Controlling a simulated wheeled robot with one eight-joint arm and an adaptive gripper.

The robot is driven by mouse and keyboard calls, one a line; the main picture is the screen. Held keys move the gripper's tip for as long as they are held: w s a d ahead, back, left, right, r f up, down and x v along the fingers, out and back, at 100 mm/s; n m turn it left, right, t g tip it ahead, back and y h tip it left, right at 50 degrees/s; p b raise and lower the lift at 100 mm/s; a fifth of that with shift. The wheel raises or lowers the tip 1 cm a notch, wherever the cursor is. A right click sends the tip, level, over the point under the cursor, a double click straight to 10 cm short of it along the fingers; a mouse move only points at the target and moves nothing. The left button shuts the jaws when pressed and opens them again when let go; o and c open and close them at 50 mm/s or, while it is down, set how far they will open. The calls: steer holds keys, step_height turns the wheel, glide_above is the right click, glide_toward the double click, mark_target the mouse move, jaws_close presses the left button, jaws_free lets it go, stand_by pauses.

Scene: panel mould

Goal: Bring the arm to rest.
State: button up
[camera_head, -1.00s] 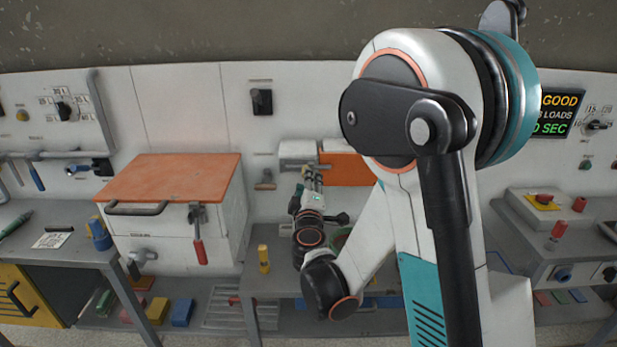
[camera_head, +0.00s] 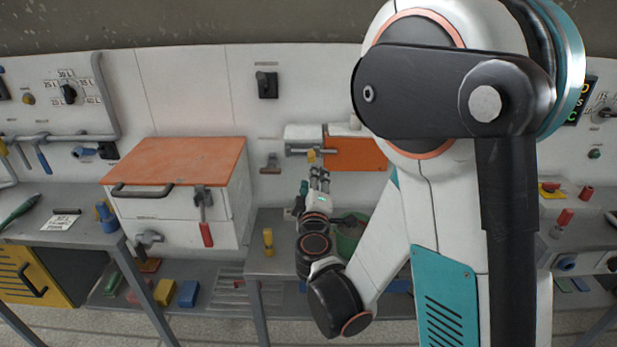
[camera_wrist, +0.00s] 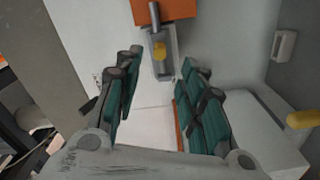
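My arm fills the right half of the head view and reaches toward the back wall. My gripper (camera_head: 318,177) is in front of the wall, below a grey wall fixture (camera_head: 303,139) with an orange panel (camera_head: 356,154). In the wrist view my gripper (camera_wrist: 158,92) has its two green-padded fingers wide apart. Nothing is between them. The grey fixture with a yellow piece (camera_wrist: 160,50) shows beyond the fingertips, apart from them.
An orange-topped white cabinet (camera_head: 170,165) stands left of my gripper. A yellow peg (camera_head: 268,241) stands on the middle bench, and a green bowl (camera_head: 348,240) is partly hidden by my arm. A right bench carries red buttons (camera_head: 565,217). Open space lies before the wall.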

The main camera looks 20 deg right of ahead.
steer(key=s+d+r+m+g, duration=0.3)
steer(key=s+d+m+g, duration=0.35)
steer(key=s, duration=0.35)
steer(key=s+a+f+m+g+y, duration=0.1)
steer(key=s+a, duration=0.3)
steer(key=s, duration=0.4)
steer(key=s+a+f+m+g+y, duration=0.1)
steer(key=s+a+y, duration=0.3)
steer(key=s, duration=0.5)
steer(key=shift+s+a+f+m+g+y, duration=0.2)
steer(key=shift+m+g+y, duration=0.1)
steer(key=shift+m+g, duration=0.45)
